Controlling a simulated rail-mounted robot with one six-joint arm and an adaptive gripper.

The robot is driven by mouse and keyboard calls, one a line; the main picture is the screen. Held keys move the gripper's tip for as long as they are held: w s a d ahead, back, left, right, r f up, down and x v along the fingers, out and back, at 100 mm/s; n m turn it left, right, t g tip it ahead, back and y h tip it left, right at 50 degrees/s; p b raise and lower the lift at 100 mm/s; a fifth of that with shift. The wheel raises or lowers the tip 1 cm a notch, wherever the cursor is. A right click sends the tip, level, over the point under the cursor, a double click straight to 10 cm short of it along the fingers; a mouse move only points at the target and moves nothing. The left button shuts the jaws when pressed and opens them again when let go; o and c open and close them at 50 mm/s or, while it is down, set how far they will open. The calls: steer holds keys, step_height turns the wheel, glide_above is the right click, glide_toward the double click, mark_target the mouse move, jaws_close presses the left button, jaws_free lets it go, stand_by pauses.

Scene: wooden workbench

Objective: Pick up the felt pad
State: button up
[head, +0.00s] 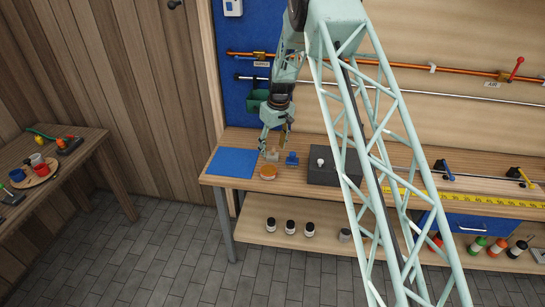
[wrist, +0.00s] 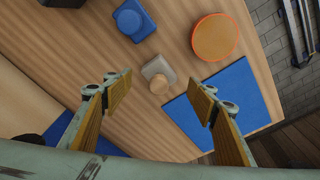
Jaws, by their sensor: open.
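My gripper (head: 274,146) is open and empty above the left part of the workbench; its two yellow-padded fingers also show in the wrist view (wrist: 161,95). A round, flat orange disc (wrist: 215,37) with a brighter rim lies on the wood and looks pad-like; I cannot tell for sure that it is the felt pad. It also shows in the head view (head: 268,173), in front of the gripper. A small beige block with a round knob (wrist: 158,75) appears between the fingers in the wrist view, below them and apart. Nothing is held.
A flat blue mat (head: 231,162) lies left of the disc. A blue block with a rounded top (wrist: 132,20) stands near the beige block. A dark grey box (head: 322,178) and a yellow tape (head: 440,200) are further right. A rail (head: 380,67) runs along the back wall.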

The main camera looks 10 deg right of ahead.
mark_target(273, 148)
steer(key=shift+w+a+f, duration=0.1)
steer(key=shift+f, duration=0.8)
steer(key=shift+w+a+f, duration=0.1)
steer(key=shift+f, duration=0.75)
steer(key=shift+c, duration=0.3)
steer(key=c, duration=0.8)
